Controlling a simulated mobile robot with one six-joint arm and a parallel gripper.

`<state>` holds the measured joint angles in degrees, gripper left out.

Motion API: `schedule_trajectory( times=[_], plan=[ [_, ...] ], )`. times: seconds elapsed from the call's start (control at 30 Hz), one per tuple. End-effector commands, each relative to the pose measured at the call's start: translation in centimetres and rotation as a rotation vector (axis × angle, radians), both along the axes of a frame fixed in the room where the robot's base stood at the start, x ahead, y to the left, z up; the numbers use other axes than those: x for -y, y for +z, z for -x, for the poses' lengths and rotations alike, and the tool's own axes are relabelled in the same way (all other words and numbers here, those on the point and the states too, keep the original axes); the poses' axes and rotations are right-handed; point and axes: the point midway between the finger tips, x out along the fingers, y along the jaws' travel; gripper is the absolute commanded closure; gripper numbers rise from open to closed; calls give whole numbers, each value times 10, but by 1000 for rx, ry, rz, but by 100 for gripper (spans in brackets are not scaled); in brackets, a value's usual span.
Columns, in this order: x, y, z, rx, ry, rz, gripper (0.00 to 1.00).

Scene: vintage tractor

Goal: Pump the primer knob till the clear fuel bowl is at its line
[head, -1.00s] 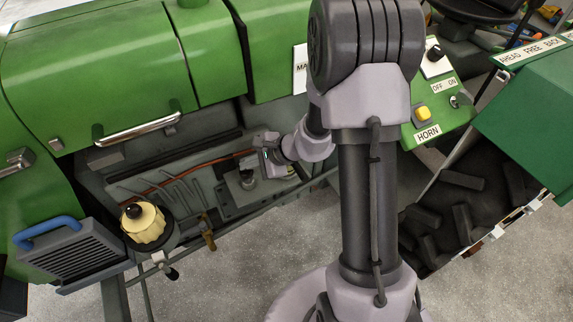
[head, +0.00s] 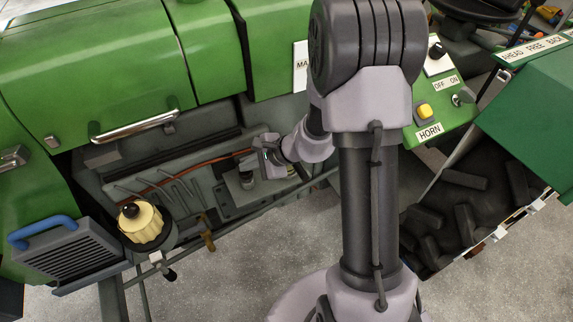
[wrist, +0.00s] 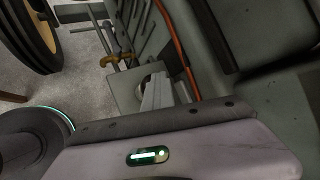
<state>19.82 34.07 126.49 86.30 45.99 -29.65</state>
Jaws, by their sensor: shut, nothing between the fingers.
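A small dark, round-topped knob (head: 247,179), which looks like the primer knob, stands upright on a grey block (head: 228,200) low on the tractor's side. My gripper (head: 264,168) is shut and empty, just right of and slightly above the knob; I cannot tell whether they touch. In the wrist view my shut fingers (wrist: 160,92) point down toward the block (wrist: 122,92), and a rounded grey part beside them is mostly covered. I cannot make out the clear fuel bowl or its line; part of the block's right end is behind my gripper and arm.
A yellow ribbed cap (head: 143,222) and a grille with a blue handle (head: 48,232) are at left. An orange-red line (head: 190,172) runs behind the block. The green bonnet (head: 80,80) overhangs above. A HORN panel (head: 430,110) is at right. Bare floor lies below.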

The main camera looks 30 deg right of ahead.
Motion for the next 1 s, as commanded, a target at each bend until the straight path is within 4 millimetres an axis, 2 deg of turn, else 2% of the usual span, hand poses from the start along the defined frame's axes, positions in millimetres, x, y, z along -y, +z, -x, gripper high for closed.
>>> schedule_trajectory(
  times=[0.4,0.63,0.87,1.0],
  plan=[
    [0,-3,0,-1,0,1,100],
    [0,9,0,0,-1,1,100],
    [0,9,0,-1,0,1,100],
    [0,20,0,-1,1,0,100]
  ],
)
